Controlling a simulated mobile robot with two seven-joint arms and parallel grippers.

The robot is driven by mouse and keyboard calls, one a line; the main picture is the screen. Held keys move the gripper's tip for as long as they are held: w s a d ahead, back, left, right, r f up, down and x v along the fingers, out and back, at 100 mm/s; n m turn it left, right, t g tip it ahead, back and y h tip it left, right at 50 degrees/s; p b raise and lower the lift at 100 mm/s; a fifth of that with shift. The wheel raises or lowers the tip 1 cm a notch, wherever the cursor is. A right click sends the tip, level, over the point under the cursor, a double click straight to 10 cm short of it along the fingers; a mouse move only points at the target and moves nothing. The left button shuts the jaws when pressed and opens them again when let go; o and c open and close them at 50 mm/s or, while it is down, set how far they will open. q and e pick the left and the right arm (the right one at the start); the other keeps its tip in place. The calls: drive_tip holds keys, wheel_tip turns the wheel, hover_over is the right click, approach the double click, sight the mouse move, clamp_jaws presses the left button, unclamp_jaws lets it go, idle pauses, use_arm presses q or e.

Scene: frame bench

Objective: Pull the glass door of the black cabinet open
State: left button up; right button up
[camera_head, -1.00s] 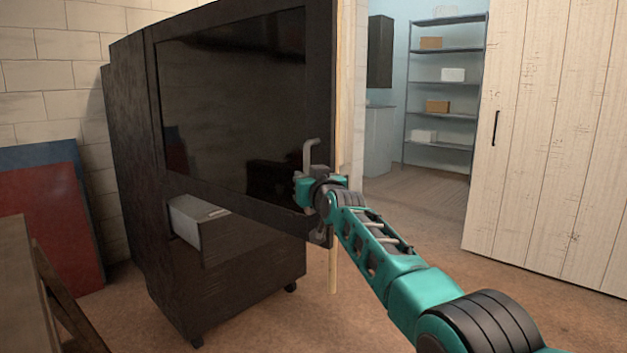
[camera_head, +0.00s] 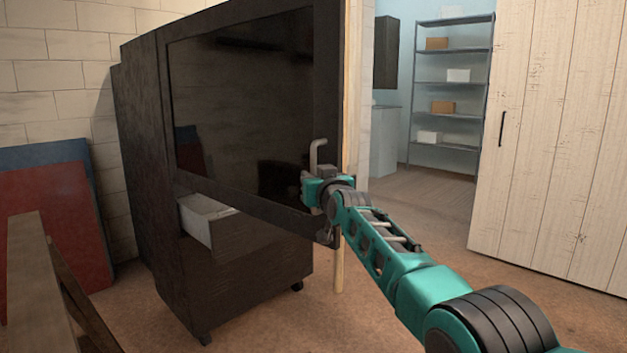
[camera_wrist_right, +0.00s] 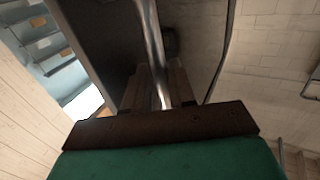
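The black cabinet (camera_head: 137,150) stands left of centre in the head view. Its glass door (camera_head: 240,110) has a dark frame and appears ajar, its right side standing out past the lower cabinet body. The grey bar handle (camera_head: 316,150) is near the door's right edge and also shows in the right wrist view (camera_wrist_right: 154,45). My right gripper (camera_head: 312,180) is at the handle's lower part. In the right wrist view its fingers (camera_wrist_right: 160,88) lie close on both sides of the bar and appear shut on it. My left gripper is not in view.
A pale box or drawer (camera_head: 203,216) shows below the door's lower edge. A brown wooden piece (camera_head: 35,280) stands at the lower left, near red and blue panels (camera_head: 55,220). Floor (camera_head: 400,225) is free right of the cabinet. A plank door (camera_head: 550,130) and a shelf rack (camera_head: 452,90) are beyond.

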drive_tip(key=shift+o, duration=0.7)
drive_tip(key=shift+s, duration=0.15)
drive_tip(key=shift+s+a, duration=0.1)
drive_tip(key=v, duration=1.2)
drive_tip(key=shift+s+d+p, duration=0.25)
drive_tip(key=shift+p, duration=0.05)
drive_tip(key=shift+f, duration=0.1)
